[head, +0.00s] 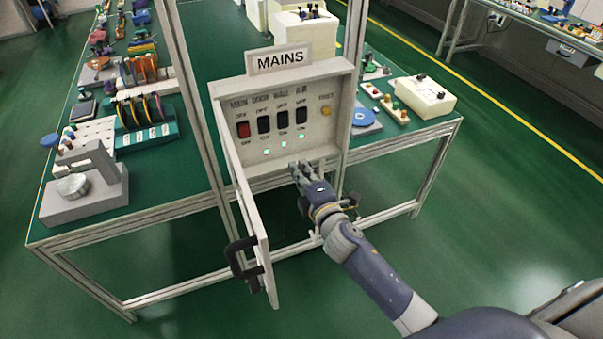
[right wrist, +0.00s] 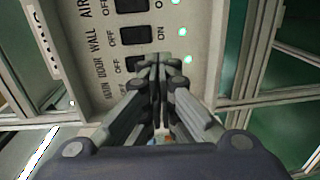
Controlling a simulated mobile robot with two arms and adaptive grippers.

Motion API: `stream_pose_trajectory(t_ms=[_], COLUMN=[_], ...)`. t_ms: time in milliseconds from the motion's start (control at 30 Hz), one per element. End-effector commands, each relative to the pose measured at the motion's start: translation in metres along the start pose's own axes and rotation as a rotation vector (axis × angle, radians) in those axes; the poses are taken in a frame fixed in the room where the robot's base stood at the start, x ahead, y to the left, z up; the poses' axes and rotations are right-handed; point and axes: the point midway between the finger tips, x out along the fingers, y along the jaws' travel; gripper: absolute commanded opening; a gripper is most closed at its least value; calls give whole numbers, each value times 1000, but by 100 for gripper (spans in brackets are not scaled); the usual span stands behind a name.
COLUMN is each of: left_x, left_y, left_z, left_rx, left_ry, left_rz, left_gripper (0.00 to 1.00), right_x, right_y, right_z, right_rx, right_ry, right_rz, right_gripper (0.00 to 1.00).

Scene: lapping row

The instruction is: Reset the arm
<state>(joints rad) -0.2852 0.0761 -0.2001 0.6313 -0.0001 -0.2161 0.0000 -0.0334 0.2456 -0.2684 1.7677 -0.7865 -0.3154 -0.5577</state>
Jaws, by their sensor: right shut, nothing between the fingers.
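My right arm (head: 375,270) reaches forward from the lower right. My right gripper (head: 298,168) is shut and empty, just in front of the lower part of the MAINS box (head: 331,130). In the right wrist view the shut fingertips (right wrist: 158,62) are in front of the switch panel, close to the switches; whether they touch it I cannot tell. The box holds a red switch (head: 243,130), several black switches (head: 282,119) and a yellow button (head: 326,111). Three small lights below the switches are lit. My left gripper is not in view.
The box's door (head: 249,225) hangs open toward me, with a black handle (head: 240,258). A green-topped workbench (head: 190,183) with tools stands behind the box on a metal frame. The green floor (head: 500,225) to the right is clear.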

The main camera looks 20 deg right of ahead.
Motion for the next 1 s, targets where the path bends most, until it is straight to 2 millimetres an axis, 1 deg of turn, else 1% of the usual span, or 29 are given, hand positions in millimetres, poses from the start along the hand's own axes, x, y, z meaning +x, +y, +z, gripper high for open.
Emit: stream_pose_trajectory(t_ms=[67,200,300,633,700,767,867,900,967,1000], left_x=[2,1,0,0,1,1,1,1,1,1], left_y=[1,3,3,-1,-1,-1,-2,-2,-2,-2], left_z=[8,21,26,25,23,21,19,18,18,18], left_rx=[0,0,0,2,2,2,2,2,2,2], left_ry=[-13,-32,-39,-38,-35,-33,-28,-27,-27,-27], left_rz=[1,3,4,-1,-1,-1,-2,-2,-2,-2], left_gripper=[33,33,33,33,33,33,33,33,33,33], right_x=[-5,-7,-7,-7,-7,-8,-13,-18,-29,-39], right_y=[-1,-1,-1,-2,-9,-26,-78,-104,-148,-178], right_z=[0,1,0,0,1,3,7,9,13,15], right_rx=[-1,-1,-1,0,11,35,113,157,229,279], right_ry=[-1,-1,-1,-1,-2,-6,-21,-32,-55,-74], right_rz=[0,1,1,-1,-16,-48,-145,-196,-279,-336], right_gripper=[0,0,0,0,0,0,0,0,0,0])
